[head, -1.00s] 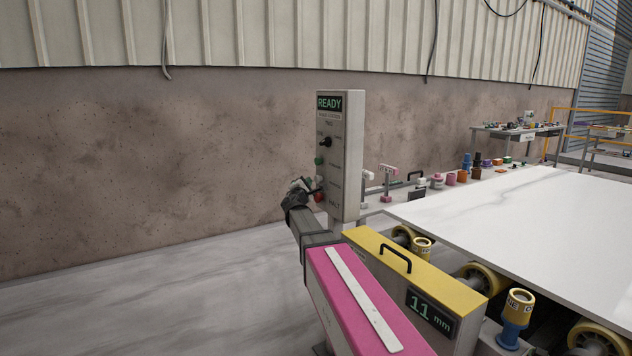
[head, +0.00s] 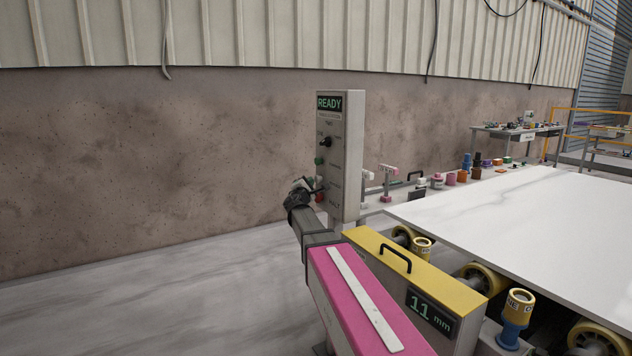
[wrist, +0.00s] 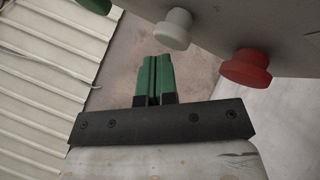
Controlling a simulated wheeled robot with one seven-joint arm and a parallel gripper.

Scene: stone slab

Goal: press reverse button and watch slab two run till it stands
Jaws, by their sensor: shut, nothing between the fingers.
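A grey control box (head: 347,165) stands on a post, and its display (head: 329,103) reads READY. Its face carries a black knob (head: 325,142), a green button (head: 319,160) and a red button (head: 320,197); the smaller labels are too small to read. In the wrist view a white button (wrist: 172,28) sits between the green button (wrist: 92,4) and the red button (wrist: 246,67). My gripper (wrist: 155,66) is shut and empty, its green fingertips below the white button, seemingly apart from it. In the head view my gripper (head: 304,185) is beside the box's lower face. A white slab (head: 540,215) lies on rollers.
A yellow-topped housing (head: 415,268) with a black handle and an 11 mm readout stands right of my arm. Yellow rollers (head: 482,281) line the slab's near edge. Small coloured items stand along the far rail. The floor to the left is clear.

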